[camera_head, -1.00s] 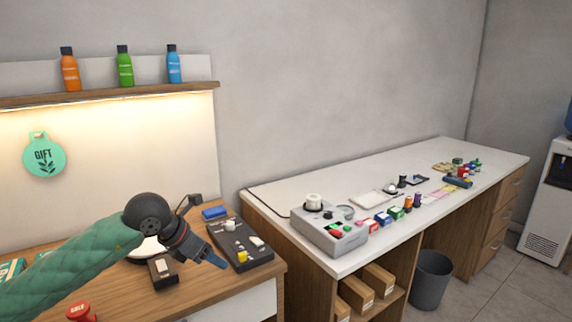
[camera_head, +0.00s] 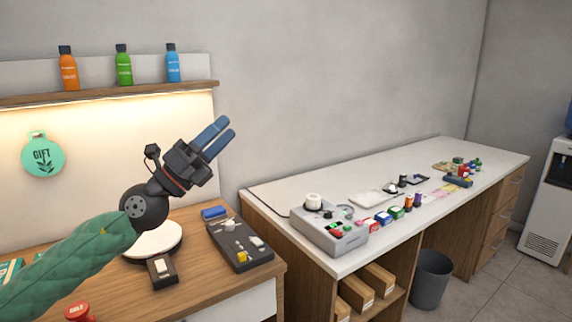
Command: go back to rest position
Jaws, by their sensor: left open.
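My left gripper (camera_head: 217,137) is raised above the wooden counter (camera_head: 205,284), in front of the wall. Its two blue fingers point up and to the right, with a narrow gap between them, and nothing is held. My left arm, in a green quilted sleeve, comes in from the lower left. My right gripper does not show.
Below the gripper are a white round plate (camera_head: 155,241) with a switch box (camera_head: 162,271), a dark panel (camera_head: 238,247) and a blue block (camera_head: 214,212). A shelf (camera_head: 110,94) holds bottles. The white counter (camera_head: 390,175) carries a grey machine (camera_head: 327,231) and small items.

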